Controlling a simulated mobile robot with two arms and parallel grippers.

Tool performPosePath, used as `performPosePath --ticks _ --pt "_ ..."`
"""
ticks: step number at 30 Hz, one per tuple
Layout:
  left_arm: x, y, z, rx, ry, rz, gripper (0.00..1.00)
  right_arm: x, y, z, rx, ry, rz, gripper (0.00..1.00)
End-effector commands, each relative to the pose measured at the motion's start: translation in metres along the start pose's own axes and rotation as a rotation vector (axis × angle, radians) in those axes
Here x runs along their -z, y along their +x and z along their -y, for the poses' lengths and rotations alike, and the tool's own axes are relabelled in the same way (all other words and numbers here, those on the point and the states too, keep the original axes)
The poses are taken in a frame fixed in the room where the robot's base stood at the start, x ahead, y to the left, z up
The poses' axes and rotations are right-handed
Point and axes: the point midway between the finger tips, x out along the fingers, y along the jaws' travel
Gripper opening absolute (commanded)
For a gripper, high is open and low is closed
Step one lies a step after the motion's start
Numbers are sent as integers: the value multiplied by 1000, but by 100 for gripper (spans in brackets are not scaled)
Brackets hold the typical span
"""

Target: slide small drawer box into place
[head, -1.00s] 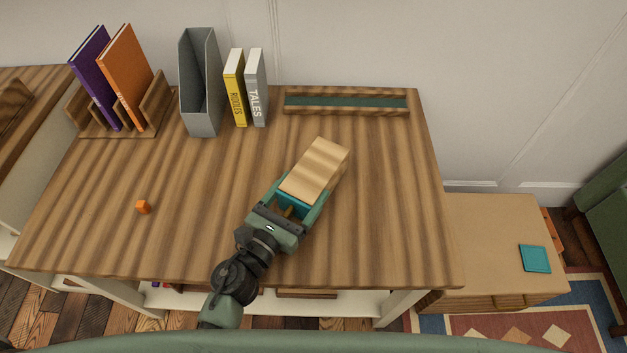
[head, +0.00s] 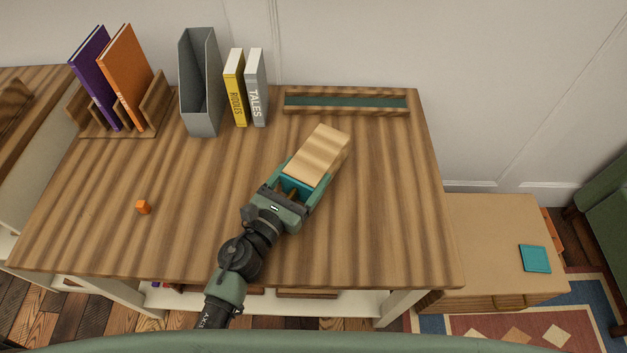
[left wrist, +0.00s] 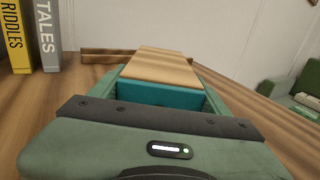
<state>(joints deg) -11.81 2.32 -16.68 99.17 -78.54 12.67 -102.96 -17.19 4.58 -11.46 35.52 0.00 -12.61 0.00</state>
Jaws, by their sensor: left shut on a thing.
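The small drawer box (head: 319,155) has a pale wooden top and a teal end facing my left gripper. It is on or just above the striped desk top, right of the middle; I cannot tell if it touches the wood. My left gripper (head: 300,190) is shut on it, with green fingers along both sides of the teal end. In the left wrist view the wooden top (left wrist: 160,66) and the teal end (left wrist: 160,97) show between the fingers. The box's far end and underside are hidden. My right gripper is not in view.
A long wooden tray with a dark green inside (head: 345,112) lies at the desk's back edge. Left of it stand grey and yellow books (head: 235,90), a grey file holder (head: 202,115) and a book rack (head: 120,128). A small orange cube (head: 143,207) lies at left.

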Motion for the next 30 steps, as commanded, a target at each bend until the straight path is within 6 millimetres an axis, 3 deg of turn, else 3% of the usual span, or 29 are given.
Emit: performPosePath --ticks 30 --pt "-1 67 -29 0 0 2 20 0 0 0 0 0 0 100"
